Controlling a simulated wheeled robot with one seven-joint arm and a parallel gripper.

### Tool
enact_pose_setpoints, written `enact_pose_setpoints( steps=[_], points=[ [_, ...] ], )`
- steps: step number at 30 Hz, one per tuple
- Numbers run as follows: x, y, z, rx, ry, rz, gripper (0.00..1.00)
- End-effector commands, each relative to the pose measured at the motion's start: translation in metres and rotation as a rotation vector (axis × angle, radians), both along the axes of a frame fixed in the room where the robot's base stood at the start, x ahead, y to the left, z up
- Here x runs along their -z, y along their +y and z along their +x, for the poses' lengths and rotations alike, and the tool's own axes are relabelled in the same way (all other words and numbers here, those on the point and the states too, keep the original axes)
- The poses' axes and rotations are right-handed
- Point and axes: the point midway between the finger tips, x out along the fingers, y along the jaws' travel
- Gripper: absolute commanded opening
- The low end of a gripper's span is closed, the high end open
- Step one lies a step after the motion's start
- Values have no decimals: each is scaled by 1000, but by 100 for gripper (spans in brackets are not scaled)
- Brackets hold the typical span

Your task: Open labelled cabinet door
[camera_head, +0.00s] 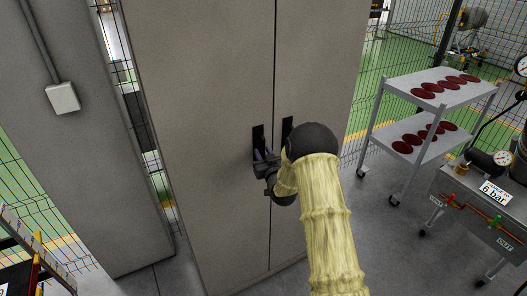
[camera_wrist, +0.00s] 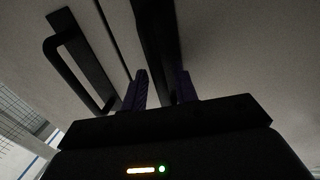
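A tall grey two-door cabinet (camera_head: 215,70) fills the middle of the head view, both doors closed. No label shows on it. A black handle (camera_head: 258,138) is on the left door and another black handle (camera_head: 287,127) is on the right door, on either side of the seam. My gripper (camera_head: 264,157) is at the left door's handle. In the wrist view its two purple fingers (camera_wrist: 161,90) are apart, on either side of a dark handle bar (camera_wrist: 158,40). Contact with the bar cannot be made out. The other handle (camera_wrist: 72,65) stands free at the left there.
A two-shelf trolley (camera_head: 425,112) with dark red discs stands at right. A grey bench with gauges and a "6 bar" sign (camera_head: 494,193) is at the right edge. A grey column with a small box (camera_head: 62,98) is at left. Some floor (camera_head: 375,235) is clear before the trolley.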

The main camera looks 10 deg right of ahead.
Motion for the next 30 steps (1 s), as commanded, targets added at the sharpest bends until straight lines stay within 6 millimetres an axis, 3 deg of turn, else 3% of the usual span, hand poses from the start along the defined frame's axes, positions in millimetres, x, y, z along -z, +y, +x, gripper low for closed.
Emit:
enact_pose_setpoints(
  steps=[10, 15, 30],
  points=[
    [1, 0, 4, 0, 1, 0, 29],
    [0, 0, 4, 0, 1, 0, 0],
    [2, -1, -6, 38, 1, 1, 0]
  ],
)
